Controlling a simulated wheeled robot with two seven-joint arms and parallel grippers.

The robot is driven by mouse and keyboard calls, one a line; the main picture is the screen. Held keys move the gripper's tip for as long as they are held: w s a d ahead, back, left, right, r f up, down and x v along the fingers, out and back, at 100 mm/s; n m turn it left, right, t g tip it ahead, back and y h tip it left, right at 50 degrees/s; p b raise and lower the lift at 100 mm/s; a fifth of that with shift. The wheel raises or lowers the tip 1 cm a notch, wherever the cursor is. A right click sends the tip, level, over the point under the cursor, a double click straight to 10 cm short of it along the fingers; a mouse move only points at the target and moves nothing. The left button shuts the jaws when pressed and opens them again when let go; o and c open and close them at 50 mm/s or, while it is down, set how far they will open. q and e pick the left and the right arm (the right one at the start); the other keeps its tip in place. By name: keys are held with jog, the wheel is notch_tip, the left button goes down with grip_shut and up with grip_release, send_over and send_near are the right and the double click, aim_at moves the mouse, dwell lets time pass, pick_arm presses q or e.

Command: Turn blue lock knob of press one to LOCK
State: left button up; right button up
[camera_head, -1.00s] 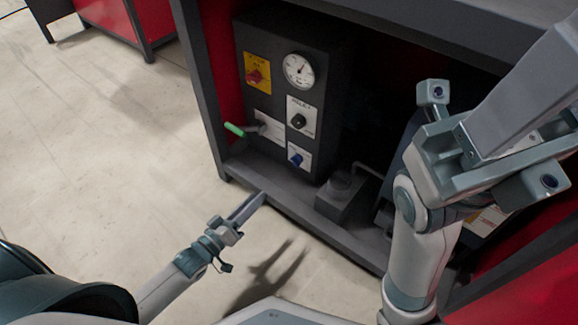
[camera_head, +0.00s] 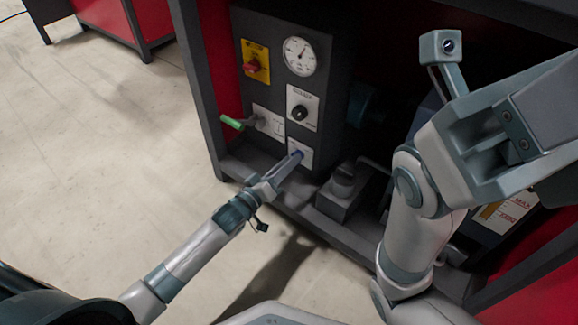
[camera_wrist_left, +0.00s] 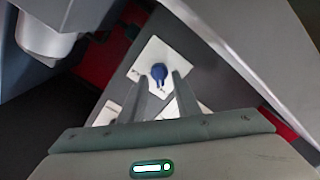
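The blue lock knob (camera_head: 298,153) sits on a small white plate (camera_head: 307,159) low on the dark press panel (camera_head: 328,110). It also shows in the left wrist view (camera_wrist_left: 159,71), on its tilted white plate, with labels too blurred to read. My left gripper (camera_head: 293,161) reaches up to the knob from the lower left. In the left wrist view its two fingers (camera_wrist_left: 161,80) stand apart, with the knob between and just beyond their tips. I cannot tell whether they touch it. My right gripper (camera_head: 545,110) is raised at the right, partly out of frame; its finger opening is unclear.
Above the knob are a black knob (camera_head: 299,112), a gauge (camera_head: 300,57) and a red switch on a yellow plate (camera_head: 255,61). A green-handled lever (camera_head: 232,123) sticks out to the left. A grey block (camera_head: 340,190) stands to the right on the ledge.

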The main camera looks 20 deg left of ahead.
pick_arm(q)
jog(key=shift+w+d, duration=0.15)
jog(key=shift+w, duration=0.25)
grip_shut()
jog(key=shift+r, duration=0.1)
